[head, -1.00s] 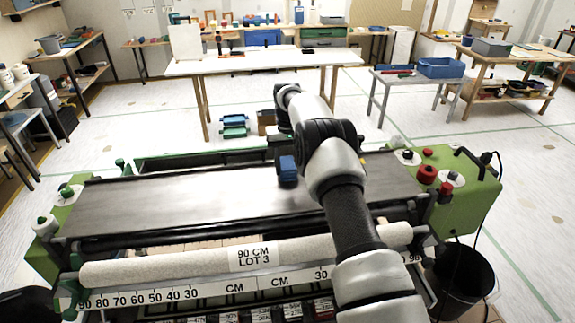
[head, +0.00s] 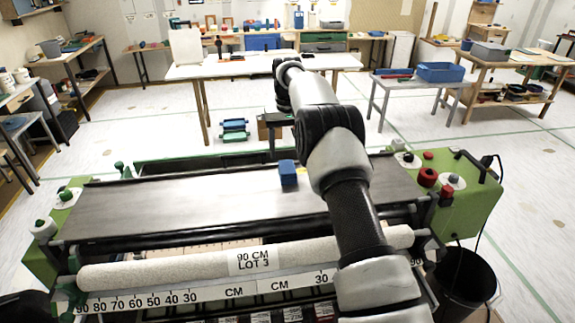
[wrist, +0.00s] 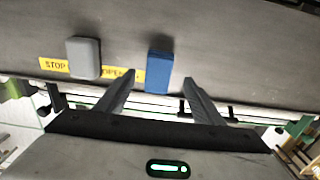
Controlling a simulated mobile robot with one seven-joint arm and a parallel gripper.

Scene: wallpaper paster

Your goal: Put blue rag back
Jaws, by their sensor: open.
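A blue block-shaped thing, which looks like the blue rag (head: 288,174), lies on the grey top plate of the pasting machine, near its far edge and just left of my arm. In the wrist view the blue rag (wrist: 158,72) shows between and beyond my fingertips. My gripper (wrist: 160,77) is open and empty, its two fingers spread on either side of the rag as seen there. In the head view my gripper is partly hidden by my arm, beyond the plate's far edge. I cannot tell whether the fingers touch the rag.
In the wrist view a grey block (wrist: 84,57) lies left of the rag, beside a yellow label (wrist: 57,65). A white roll (head: 170,268) lies along the machine's front. Red knobs (head: 428,177) stand at the right end. The left part of the plate (head: 180,200) is clear.

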